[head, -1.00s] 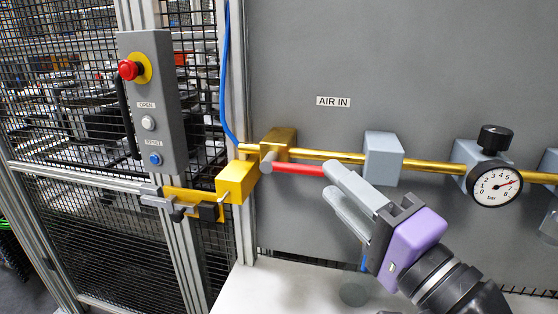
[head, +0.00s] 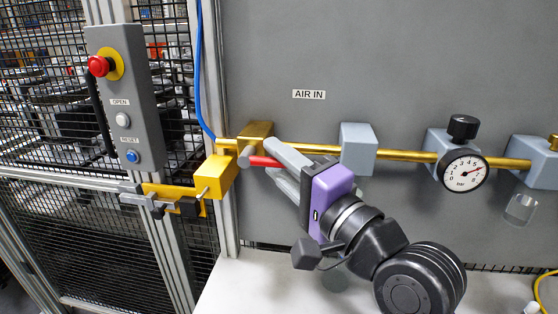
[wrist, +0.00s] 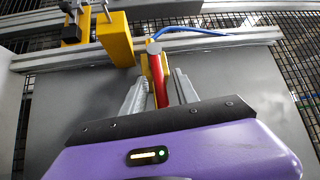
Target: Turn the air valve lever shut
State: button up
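The air valve is a brass block (head: 256,131) on the brass pipe below the AIR IN label. Its red lever (head: 261,161) points right from a grey pivot, roughly along the pipe. My gripper (head: 272,159) reaches in from the lower right, and its fingers cover the lever's outer part in the head view. In the wrist view the red lever (wrist: 157,75) lies between the two grey fingers, with a gap visible on the right side. My gripper (wrist: 163,88) is open around it; contact with the left finger is unclear.
A yellow latch block (head: 216,177) sits just left of the valve. A control box (head: 126,90) with a red button is further left. Along the pipe to the right are a grey block (head: 358,150) and a pressure gauge (head: 465,174). A pale surface lies below.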

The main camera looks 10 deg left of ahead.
jog(key=shift+c, duration=0.5)
grip_shut()
dwell(0.8)
